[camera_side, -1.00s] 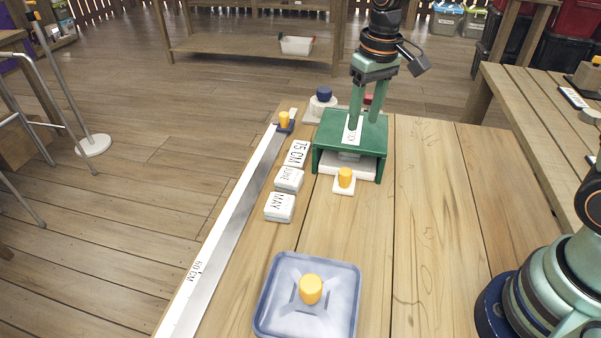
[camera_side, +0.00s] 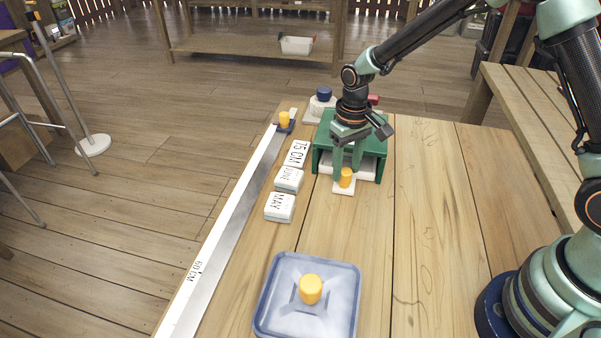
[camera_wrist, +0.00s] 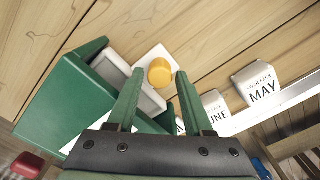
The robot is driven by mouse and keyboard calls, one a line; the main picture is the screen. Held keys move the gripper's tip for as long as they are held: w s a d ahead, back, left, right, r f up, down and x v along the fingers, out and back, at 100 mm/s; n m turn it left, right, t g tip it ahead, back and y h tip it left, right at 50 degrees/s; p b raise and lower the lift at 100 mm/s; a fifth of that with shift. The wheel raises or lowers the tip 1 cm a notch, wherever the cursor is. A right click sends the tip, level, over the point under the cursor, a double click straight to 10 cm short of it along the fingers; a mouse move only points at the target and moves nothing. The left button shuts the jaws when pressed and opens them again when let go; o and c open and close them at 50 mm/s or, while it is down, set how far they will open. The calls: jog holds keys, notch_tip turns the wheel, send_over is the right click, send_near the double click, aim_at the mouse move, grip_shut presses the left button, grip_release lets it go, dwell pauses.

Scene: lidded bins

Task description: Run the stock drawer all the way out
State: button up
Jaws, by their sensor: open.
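The stock drawer is a white tray (camera_side: 368,165) inside a green housing (camera_side: 376,143), with a white front plate carrying a yellow knob (camera_side: 346,177). In the wrist view the knob (camera_wrist: 160,72) lies beyond and between my fingertips, with the white drawer (camera_wrist: 112,68) behind it. Most of the drawer is under the housing. My gripper (camera_side: 346,177) is open, its green fingers pointing down at the knob. In the wrist view my gripper (camera_wrist: 155,75) has a finger to each side of the knob; I cannot tell whether they touch it.
White blocks marked JUNE (camera_side: 289,179) and MAY (camera_side: 280,207) stand left of the housing, beside a long metal rule (camera_side: 225,235). A blue-rimmed lidded bin (camera_side: 264,300) with a yellow knob stands in front. The table between the drawer and that bin is clear.

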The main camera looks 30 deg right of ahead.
jog(key=shift+f, duration=0.9)
grip_shut()
jog(key=s+a, duration=1.1)
jog(key=shift+s+a, duration=0.25)
jog(key=shift+a, duration=0.05)
grip_release()
jog(key=shift+r, duration=0.1)
